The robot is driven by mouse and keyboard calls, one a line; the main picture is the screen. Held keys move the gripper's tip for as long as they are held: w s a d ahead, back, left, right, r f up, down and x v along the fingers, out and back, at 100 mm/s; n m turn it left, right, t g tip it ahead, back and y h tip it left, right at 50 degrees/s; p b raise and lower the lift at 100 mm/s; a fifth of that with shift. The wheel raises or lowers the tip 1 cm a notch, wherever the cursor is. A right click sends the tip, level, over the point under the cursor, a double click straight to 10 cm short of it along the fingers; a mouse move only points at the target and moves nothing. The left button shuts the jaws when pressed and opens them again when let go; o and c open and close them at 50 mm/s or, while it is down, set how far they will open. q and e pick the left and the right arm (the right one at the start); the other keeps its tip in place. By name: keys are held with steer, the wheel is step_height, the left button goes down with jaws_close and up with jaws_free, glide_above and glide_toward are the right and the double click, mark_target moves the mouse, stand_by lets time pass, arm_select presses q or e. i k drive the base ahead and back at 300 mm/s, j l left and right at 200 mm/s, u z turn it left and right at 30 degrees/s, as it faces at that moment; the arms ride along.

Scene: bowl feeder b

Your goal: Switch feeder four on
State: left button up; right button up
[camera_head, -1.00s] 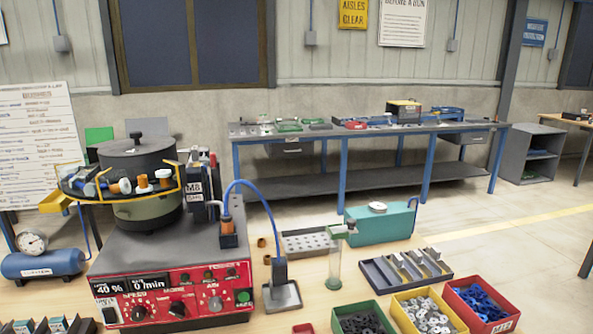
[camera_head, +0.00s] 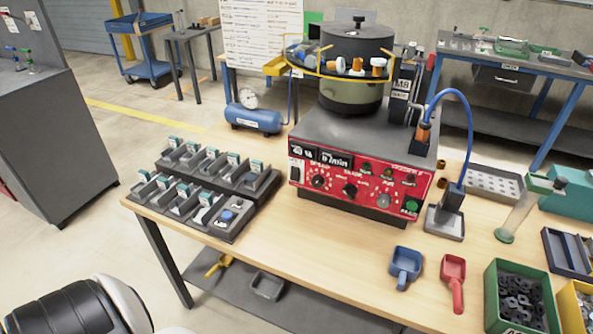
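A bowl feeder stands on the wooden bench, with a lidded round bowl (camera_head: 357,62) on a grey base box (camera_head: 350,128). Its red front panel (camera_head: 335,187) carries a dark display (camera_head: 320,156), several black knobs and a green button (camera_head: 411,206) at the right end. A pale switch (camera_head: 295,173) sits at the panel's left end; its position is too small to tell. No number four is readable on the feeder. To its left are two dark rows of small modules (camera_head: 211,190) with green-and-white tags. Neither gripper is in view.
A blue air tank (camera_head: 252,118) with a gauge stands behind the modules. A blue scoop (camera_head: 405,264), a red scoop (camera_head: 453,278) and a green bin (camera_head: 519,297) lie along the front right. The bench top in front of the panel is clear.

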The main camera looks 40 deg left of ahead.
mark_target(295, 170)
steer(key=j, duration=0.65)
steer(key=k+j, duration=0.15)
steer(key=j, duration=0.5)
steer(key=j+z, duration=0.1)
steer(key=j, duration=0.6)
steer(key=k, duration=0.05)
